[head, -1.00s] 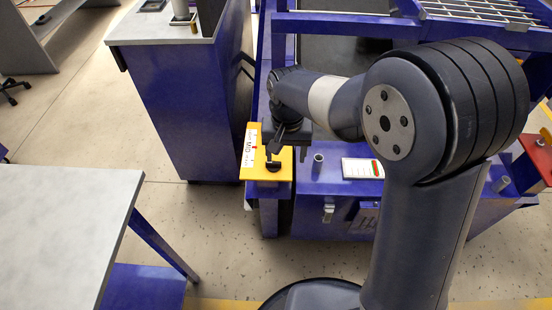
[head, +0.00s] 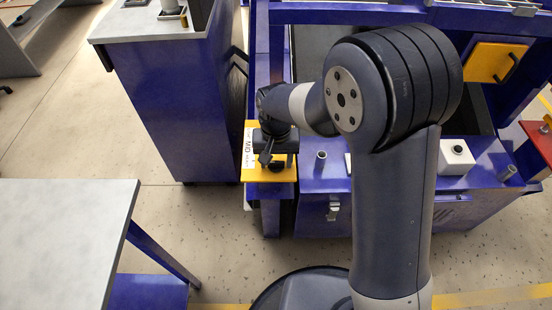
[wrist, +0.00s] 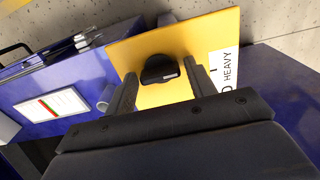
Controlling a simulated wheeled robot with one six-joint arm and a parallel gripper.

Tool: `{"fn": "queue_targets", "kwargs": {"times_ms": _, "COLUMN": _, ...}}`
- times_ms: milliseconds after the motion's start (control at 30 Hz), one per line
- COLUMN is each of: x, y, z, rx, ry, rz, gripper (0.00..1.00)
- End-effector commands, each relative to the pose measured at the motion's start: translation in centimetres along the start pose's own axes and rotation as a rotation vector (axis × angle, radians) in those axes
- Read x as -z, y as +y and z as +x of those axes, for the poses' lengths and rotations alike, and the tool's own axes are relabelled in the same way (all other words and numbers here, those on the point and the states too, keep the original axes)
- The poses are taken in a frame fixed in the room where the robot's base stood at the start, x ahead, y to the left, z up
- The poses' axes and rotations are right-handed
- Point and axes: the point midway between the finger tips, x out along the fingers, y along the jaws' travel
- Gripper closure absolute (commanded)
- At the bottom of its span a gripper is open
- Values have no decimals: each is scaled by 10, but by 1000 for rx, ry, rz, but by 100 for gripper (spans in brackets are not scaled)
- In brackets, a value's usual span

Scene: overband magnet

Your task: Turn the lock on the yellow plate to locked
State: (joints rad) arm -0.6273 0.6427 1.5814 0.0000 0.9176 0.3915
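The yellow plate (head: 258,175) is fixed at the left front corner of the blue machine, with a white label reading "MID" along its left side. In the wrist view the plate (wrist: 205,50) carries a black round lock knob (wrist: 160,69) near its middle, and part of the label (wrist: 228,68) reads "HEAVY". My gripper (head: 276,160) is over the plate. In the wrist view my gripper (wrist: 161,90) is open, with one finger on each side of the knob and gaps between. Whether the fingertips reach down beside it cannot be told. In the head view my gripper mostly covers the knob.
A grey tube stub (head: 321,159) stands right of the plate. A card with red and green stripes (wrist: 53,105) lies on the blue surface. A white box with a black button (head: 456,156) and a red plate (head: 541,142) are further right. A grey-topped table (head: 60,235) stands at left.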

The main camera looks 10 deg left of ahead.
Motion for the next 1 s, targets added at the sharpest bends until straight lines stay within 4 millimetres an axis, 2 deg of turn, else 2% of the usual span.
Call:
{"fn": "queue_targets", "kwargs": {"times_ms": 33, "x": 0, "y": 0, "z": 0, "rx": 0, "ry": 0, "rz": 0, "gripper": 52}}
{"fn": "queue_targets", "kwargs": {"times_ms": 400, "x": 0, "y": 0, "z": 0, "rx": 0, "ry": 0, "rz": 0, "gripper": 81}}
{"fn": "queue_targets", "kwargs": {"times_ms": 733, "x": 0, "y": 0, "z": -1, "rx": 0, "ry": 0, "rz": -54, "gripper": 81}}
{"fn": "queue_targets", "kwargs": {"times_ms": 1000, "x": 0, "y": 0, "z": -2, "rx": 0, "ry": -2, "rz": -235, "gripper": 81}}
